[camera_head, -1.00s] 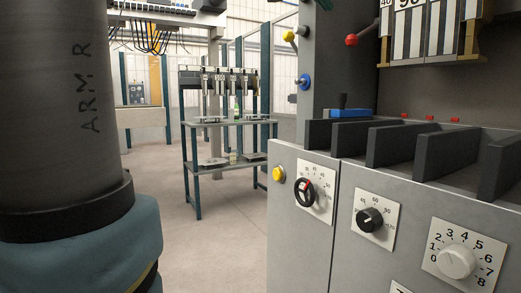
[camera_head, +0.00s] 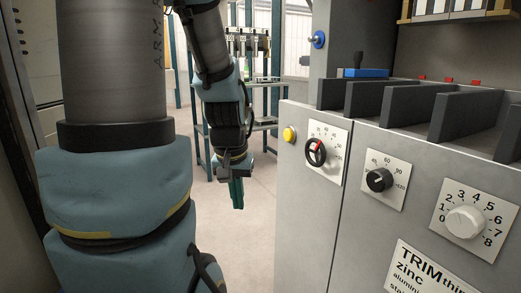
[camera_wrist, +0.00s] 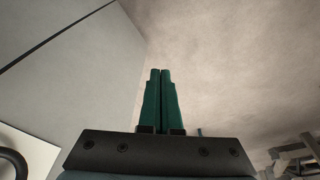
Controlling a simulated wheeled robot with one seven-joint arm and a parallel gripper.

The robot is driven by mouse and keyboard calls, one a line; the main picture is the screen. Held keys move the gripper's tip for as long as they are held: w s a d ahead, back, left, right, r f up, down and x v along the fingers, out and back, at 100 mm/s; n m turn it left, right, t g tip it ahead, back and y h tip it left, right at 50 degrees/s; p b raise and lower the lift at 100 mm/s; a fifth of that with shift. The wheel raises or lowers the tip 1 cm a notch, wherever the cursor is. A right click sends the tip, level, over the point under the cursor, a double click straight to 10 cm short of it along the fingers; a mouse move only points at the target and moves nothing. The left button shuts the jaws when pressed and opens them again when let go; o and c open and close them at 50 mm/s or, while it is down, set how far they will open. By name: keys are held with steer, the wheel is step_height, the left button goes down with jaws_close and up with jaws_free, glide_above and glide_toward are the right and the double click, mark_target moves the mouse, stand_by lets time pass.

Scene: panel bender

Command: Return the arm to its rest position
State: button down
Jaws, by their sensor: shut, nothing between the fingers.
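My gripper (camera_head: 237,192) hangs at the end of my arm, in the middle left of the head view, fingers pointing down. It is left of the grey machine and apart from it. In the wrist view my gripper (camera_wrist: 160,72) shows two green fingers side by side, shut with nothing between them. My arm's large grey and teal links fill the left of the head view, with the forearm behind them reaching down to the gripper.
The grey machine cabinet (camera_head: 310,215) stands on the right, with a yellow button (camera_head: 289,134), a red-marked dial (camera_head: 315,152), a black knob (camera_head: 379,180) and a white knob (camera_head: 465,222). A rack (camera_head: 265,110) stands behind my arm. Bare floor (camera_head: 256,240) lies below the gripper.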

steer(key=s+a+f, duration=0.2)
steer(key=s, duration=0.1)
steer(key=w+p+v, duration=0.2)
steer(key=p+v, duration=1.1)
steer(key=w+d+r+p+v, duration=0.1)
steer(key=w+p+v, duration=0.2)
steer(key=p+v, duration=1)
steer(key=shift+w+d+r+g+p, duration=0.15)
steer(key=shift+d+r+g+p, duration=0.3)
steer(key=shift+p, duration=0.35)
